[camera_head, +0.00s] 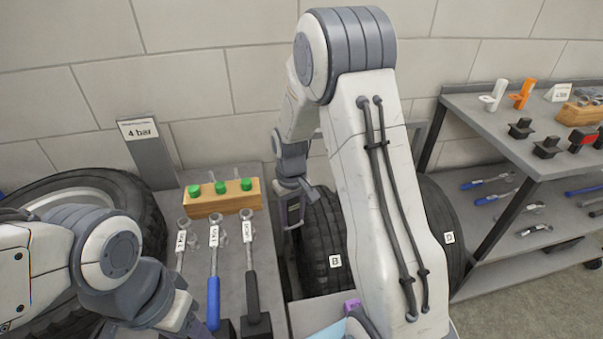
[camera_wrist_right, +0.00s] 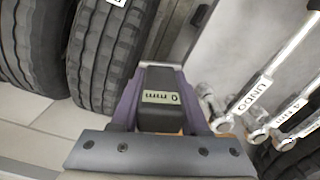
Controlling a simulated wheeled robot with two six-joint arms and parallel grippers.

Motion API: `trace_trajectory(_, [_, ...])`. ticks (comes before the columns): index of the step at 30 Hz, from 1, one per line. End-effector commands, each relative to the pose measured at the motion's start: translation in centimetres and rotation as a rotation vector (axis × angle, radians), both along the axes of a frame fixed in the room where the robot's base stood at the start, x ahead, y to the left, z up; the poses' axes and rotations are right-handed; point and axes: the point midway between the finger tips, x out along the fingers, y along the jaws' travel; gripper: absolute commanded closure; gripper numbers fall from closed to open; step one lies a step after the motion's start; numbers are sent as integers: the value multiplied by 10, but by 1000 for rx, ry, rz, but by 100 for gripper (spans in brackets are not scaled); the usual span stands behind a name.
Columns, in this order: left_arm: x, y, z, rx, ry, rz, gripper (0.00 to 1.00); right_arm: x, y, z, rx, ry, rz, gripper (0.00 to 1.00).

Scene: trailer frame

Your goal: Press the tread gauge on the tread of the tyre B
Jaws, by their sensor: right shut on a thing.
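Tyre B (camera_head: 322,228) stands upright with its tread facing me, and its white B label shows low on the tread. In the head view my right gripper (camera_head: 292,213) is beside the upper left edge of tyre B. In the right wrist view my right gripper (camera_wrist_right: 160,82) is shut on the tread gauge (camera_wrist_right: 158,112), a black block whose display reads 0 mm. The labelled tyre (camera_wrist_right: 108,55) is left of the gauge there, and a gap seems to show between them. The gauge is hard to make out in the head view. My left arm shows at lower left, its gripper out of view.
Tyre D (camera_head: 440,215) stands right of tyre B, partly behind my right arm. The bench (camera_head: 190,258) on the left holds labelled wrenches (camera_head: 214,260) and a wooden block with green caps (camera_head: 222,198). A shelf rack (camera_head: 480,110) stands at right. A 4 bar sign (camera_head: 140,131) stands behind.

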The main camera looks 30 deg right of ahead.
Motion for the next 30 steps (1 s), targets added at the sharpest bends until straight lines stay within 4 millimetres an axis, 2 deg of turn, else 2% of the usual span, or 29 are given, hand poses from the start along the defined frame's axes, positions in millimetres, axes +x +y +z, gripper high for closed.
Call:
trace_trajectory(1, [0, 0, 22, -1, -1, 0, 50, 16, -19, 12, 0, 2, 11, 100])
trace_trajectory(3, [0, 0, 37, -1, -1, 0, 50, 34, -45, 12, 0, 2, 47, 100])
trace_trajectory(6, [0, 0, 54, -1, -1, 0, 50, 54, -81, 10, 1, 2, 96, 100])
trace_trajectory(9, [0, 0, 65, -1, -1, 0, 50, 64, -111, 6, 1, 3, 134, 100])
trace_trajectory(12, [0, 0, 70, -1, -1, 0, 50, 69, -129, 2, 1, 1, 158, 100])
trace_trajectory(15, [0, 0, 68, -1, -1, 0, 50, 71, -137, -4, 1, 1, 168, 100])
trace_trajectory(20, [0, 0, 58, 0, 0, 0, 50, 71, -137, -15, 0, 1, 169, 100])
trace_trajectory(30, [0, 0, 29, 0, 0, 0, 50, 70, -137, -53, 1, 1, 168, 100])
